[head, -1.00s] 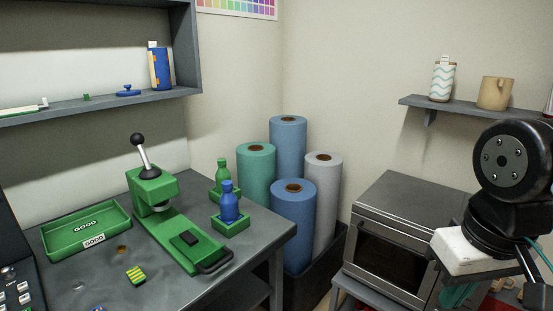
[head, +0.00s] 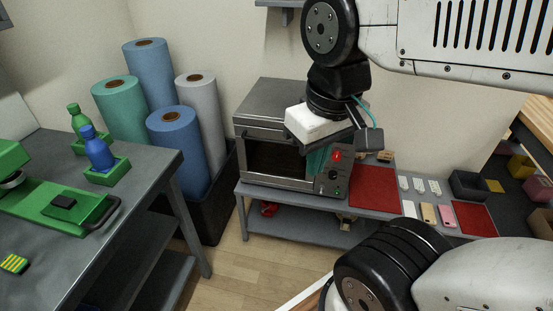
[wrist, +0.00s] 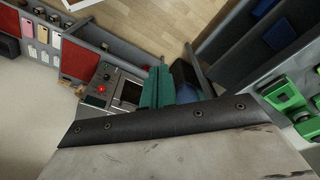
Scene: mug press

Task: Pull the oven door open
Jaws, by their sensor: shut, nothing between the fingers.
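The grey metal oven (head: 275,103) stands on a low grey bench, with its dark-windowed front door (head: 272,160) shut. A bar handle (head: 258,133) runs along the top of the door. A control panel with a red button (head: 337,156) is at the front's right side; it also shows in the wrist view (wrist: 101,89). My gripper (head: 317,162) has teal fingers, which show in the wrist view too (wrist: 158,88). It is shut and empty, in front of the oven's right part near the panel. I cannot tell its exact gap to the handle.
Fabric-like rolls (head: 180,140) in a dark bin stand left of the oven. A dark worktable (head: 150,170) with a green press is at the left. Red mats (head: 373,187) and small items lie right of the oven. Wooden floor (head: 235,270) is open in front.

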